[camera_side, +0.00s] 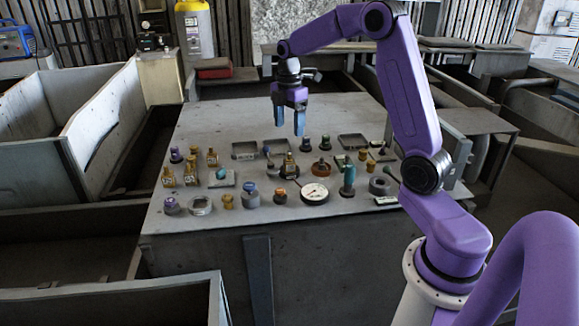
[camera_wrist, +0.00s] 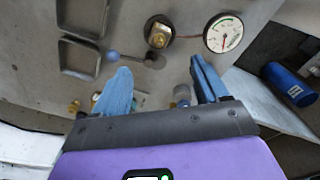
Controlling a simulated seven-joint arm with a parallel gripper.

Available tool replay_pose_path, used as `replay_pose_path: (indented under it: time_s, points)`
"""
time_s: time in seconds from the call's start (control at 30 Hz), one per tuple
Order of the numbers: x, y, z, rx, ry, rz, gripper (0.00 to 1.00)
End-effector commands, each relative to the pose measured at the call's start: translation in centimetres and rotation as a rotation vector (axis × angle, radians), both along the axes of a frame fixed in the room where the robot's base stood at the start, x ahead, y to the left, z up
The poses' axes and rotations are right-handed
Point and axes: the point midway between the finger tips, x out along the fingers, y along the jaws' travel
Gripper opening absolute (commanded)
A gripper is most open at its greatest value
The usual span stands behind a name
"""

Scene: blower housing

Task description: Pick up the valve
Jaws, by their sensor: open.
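Several small valve-like fittings stand on the grey table; I cannot tell for sure which is the valve. A brass fitting on a dark round base (camera_side: 290,166) stands mid-table; a similar brass piece on a dark round base (camera_wrist: 158,36) shows at the top centre of the wrist view. Beside it lies a small lever with a blue ball end (camera_wrist: 112,56). My gripper (camera_side: 288,132) points down above the back middle of the table, open and empty. In the wrist view, its two blue fingers (camera_wrist: 160,68) are spread apart, with the lever's dark end seen between them.
A white dial gauge (camera_side: 314,192) lies near the front; it also shows in the wrist view (camera_wrist: 224,33). A green-blue cylinder (camera_side: 348,178) stands to its right. Brass fittings (camera_side: 168,177) crowd the left. The grey table (camera_side: 220,115) is bare at the back left.

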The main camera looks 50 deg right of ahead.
Motion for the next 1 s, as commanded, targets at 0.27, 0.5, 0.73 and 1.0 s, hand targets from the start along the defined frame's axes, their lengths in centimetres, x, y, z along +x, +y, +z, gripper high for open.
replay_pose_path:
  time_s: [0.27, 0.5, 0.73, 1.0]
  points:
    - [-0.1, 0.0, -5.2, 0.001, 0.004, 0.001, 0.73]
    - [-0.1, 0.0, -7.4, 0.000, 0.001, 0.000, 0.73]
    - [-0.1, -0.2, -9.6, 0.001, 0.003, -0.001, 0.73]
    - [-0.1, -0.3, -12.5, 0.000, 0.001, -0.001, 0.73]
